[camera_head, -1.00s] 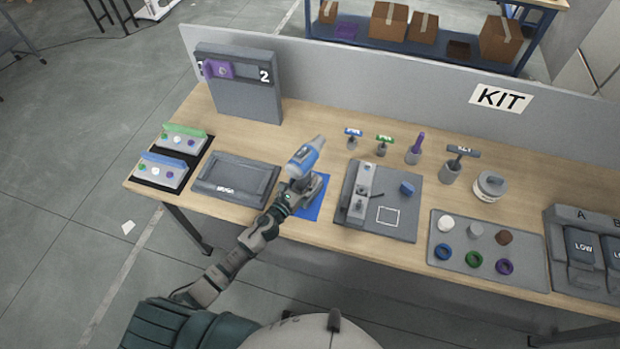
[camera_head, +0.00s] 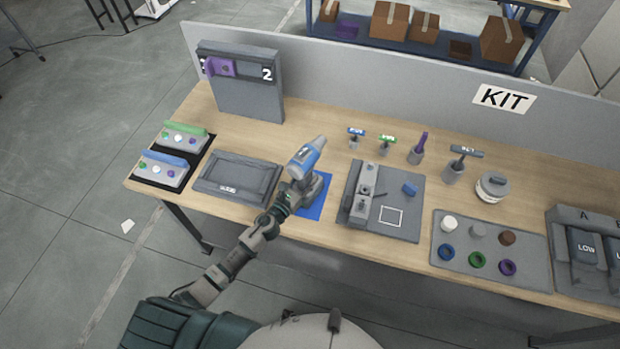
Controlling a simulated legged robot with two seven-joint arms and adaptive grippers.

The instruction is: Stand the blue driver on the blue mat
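The blue driver (camera_head: 308,156) has a blue body and a grey nose that points up and to the right. It is over the blue mat (camera_head: 316,208), at the mat's left and far part. My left gripper (camera_head: 293,191) is at the driver's handle, reaching in from the lower left. Its fingers are hard to make out against the grey handle and base, so I cannot tell if they grip it. The driver's foot is partly hidden, and I cannot tell whether it touches the mat. My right gripper is not in view.
A grey tray (camera_head: 238,178) lies left of the mat. A grey fixture board (camera_head: 384,228) with a small blue block lies to its right. Several tools stand in holders behind it. A grey panel (camera_head: 240,88) stands at the back left.

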